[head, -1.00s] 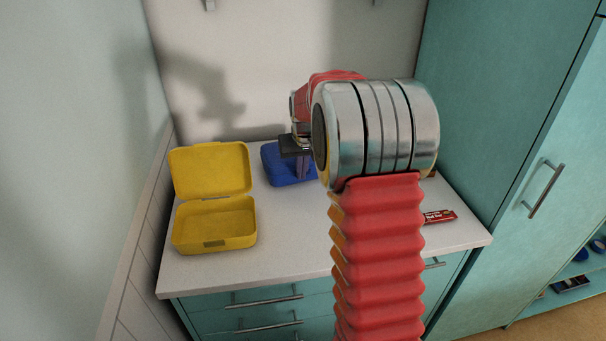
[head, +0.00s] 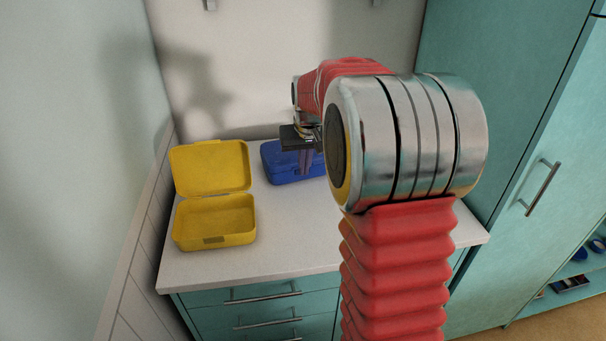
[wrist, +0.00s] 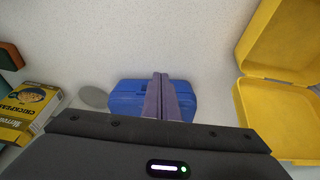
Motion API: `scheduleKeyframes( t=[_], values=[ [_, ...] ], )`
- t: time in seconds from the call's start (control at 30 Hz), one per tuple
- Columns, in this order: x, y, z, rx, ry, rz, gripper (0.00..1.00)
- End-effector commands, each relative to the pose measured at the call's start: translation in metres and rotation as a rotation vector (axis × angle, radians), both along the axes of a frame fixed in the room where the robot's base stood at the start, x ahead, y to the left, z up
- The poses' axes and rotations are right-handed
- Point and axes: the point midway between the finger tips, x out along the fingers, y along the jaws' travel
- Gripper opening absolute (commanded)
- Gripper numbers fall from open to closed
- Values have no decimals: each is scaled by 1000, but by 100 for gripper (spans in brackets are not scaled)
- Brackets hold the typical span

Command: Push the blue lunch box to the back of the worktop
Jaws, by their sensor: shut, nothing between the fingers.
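The blue lunch box (head: 277,165) sits at the back of the white worktop, close to the wall, with its right part partly covered by my gripper and arm. My gripper (head: 305,170) points down at the front side of the box, fingers shut and empty. In the wrist view the shut fingers (wrist: 161,78) overlap the middle of the blue lunch box (wrist: 125,98). I cannot tell whether they touch it.
An open yellow lunch box (head: 215,222) stands to the left; it also shows in the wrist view (wrist: 270,100). A chickpeas carton (wrist: 22,112) and a grey oval thing (wrist: 93,97) lie on the other side. Teal cabinets (head: 500,110) border the right. The worktop's front middle is clear.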

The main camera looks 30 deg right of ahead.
Motion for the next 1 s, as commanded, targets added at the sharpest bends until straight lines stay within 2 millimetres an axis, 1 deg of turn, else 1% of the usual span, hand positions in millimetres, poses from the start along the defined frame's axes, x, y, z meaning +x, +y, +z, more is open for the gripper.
scheduleKeyframes(
  t=[0.03,0.1,0.2,0.3,0.43,0.77,0.87,1.0],
  values=[
    [-2,1,10,-1,-3,0,0],
    [-5,2,21,-1,-2,0,0],
    [-9,3,33,0,-1,0,0],
    [-11,4,41,0,0,0,0],
    [-13,4,45,0,0,0,0],
    [-13,6,45,-1,0,2,0],
    [-17,12,48,-2,-4,8,0],
    [-29,32,59,-7,-17,30,0]
  ],
)
